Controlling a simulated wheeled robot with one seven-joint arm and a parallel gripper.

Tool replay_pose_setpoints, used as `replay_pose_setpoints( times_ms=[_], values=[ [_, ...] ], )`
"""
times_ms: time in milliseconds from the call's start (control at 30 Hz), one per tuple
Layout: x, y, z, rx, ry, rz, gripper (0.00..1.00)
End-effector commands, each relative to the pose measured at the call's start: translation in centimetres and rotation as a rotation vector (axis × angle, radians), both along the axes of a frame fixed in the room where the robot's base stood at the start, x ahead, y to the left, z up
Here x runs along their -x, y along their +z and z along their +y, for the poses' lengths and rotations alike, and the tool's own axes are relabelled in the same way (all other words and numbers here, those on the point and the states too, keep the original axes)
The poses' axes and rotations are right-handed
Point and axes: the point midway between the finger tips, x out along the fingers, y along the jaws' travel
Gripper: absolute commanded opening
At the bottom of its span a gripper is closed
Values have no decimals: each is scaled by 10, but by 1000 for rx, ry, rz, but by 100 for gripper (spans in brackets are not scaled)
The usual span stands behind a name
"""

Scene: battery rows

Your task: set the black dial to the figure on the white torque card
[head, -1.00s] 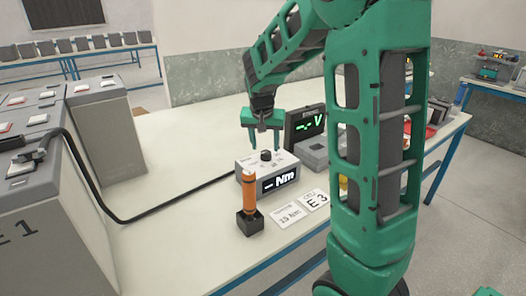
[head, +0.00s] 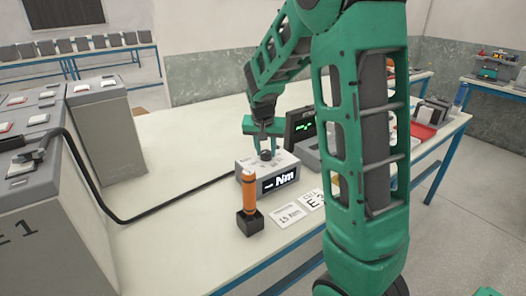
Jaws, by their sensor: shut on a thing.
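The black dial (head: 266,156) sits on top of a white box with a black display (head: 278,182) that reads dashes and "Nm". My gripper (head: 265,150) points down over the box, with its green fingers on either side of the dial, shut on it. The fingers and wrist partly hide the dial and its markings. The white torque card (head: 288,216) lies flat on the table in front of the box. Its small print looks like "15 Nm", but the second digit is hard to read.
An orange tool (head: 249,190) stands upright in a black holder (head: 250,222) before the box. A card marked "E 3" (head: 311,199) lies beside the torque card. A voltage display (head: 300,125) stands behind. A black cable (head: 120,218) crosses the table from the grey battery blocks (head: 98,125).

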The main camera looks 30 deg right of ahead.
Motion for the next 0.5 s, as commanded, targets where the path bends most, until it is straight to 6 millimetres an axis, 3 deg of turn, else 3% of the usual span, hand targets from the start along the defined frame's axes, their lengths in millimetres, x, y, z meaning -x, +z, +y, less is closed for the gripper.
replay_pose_setpoints(
  times_ms=[267,500],
  values=[
    [0,0,1,-4,85,0,8],
    [1,0,-1,-4,262,-2,8]
  ],
)
